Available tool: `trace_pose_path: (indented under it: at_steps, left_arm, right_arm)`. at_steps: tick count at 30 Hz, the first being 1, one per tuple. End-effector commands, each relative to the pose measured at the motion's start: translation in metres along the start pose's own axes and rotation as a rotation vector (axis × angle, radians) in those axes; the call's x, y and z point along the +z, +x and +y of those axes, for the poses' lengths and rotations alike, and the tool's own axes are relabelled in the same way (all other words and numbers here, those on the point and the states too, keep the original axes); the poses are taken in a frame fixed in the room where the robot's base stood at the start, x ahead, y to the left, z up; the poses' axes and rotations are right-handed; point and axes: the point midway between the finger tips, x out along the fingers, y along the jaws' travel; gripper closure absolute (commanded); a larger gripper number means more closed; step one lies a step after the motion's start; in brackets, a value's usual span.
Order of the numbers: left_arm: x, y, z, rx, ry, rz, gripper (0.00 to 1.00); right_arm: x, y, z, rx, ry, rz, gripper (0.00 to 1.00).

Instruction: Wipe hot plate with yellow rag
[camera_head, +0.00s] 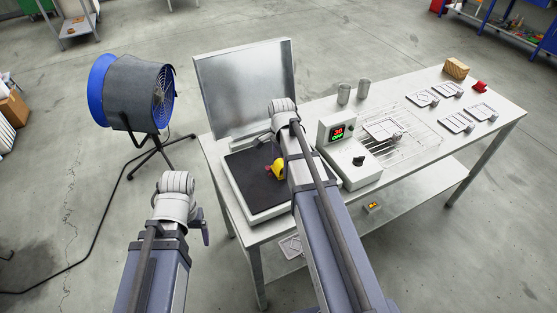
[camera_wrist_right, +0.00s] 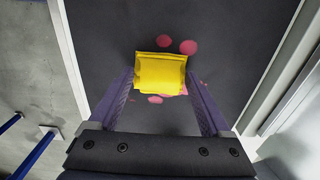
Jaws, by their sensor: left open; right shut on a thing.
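The hot plate (camera_head: 240,178) is a black flat surface in a white frame on the white table, its metal lid (camera_head: 245,88) raised behind it. The wrist view shows its black surface (camera_wrist_right: 95,30) with several pink-red spots around the rag. The yellow rag (camera_head: 256,175) is a folded pad over the plate; it also shows in the right wrist view (camera_wrist_right: 160,72). My right gripper (camera_wrist_right: 160,84) is shut on the rag, one finger at each side; contact with the plate is unclear. My left gripper (camera_head: 204,229) is open, low in front of the table's left end.
A control box (camera_head: 349,150) with a lit display and knob stands right of the plate. Two metal cups (camera_head: 344,93), a wire rack (camera_head: 425,130), several small trays and a wooden block (camera_head: 456,68) lie further right. A blue fan (camera_head: 130,92) stands left on the floor.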

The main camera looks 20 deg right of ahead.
Motion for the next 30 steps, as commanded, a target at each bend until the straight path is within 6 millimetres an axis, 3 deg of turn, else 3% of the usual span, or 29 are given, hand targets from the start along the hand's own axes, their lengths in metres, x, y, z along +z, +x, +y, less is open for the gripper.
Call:
trace_pose_path:
  at_steps: [19, 30]
  left_arm:
    - [0.0, -0.001, 0.0, 0.0, 0.0, 0.0, 0.17]
    - [0.0, 0.0, 0.0, 0.0, 0.0, 0.0, 0.17]
  right_arm:
    - [0.0, -0.001, 0.04, 0.007, 0.001, 0.0, 0.63]
    - [0.006, 0.0, 0.04, 0.004, -0.001, 0.0, 0.63]
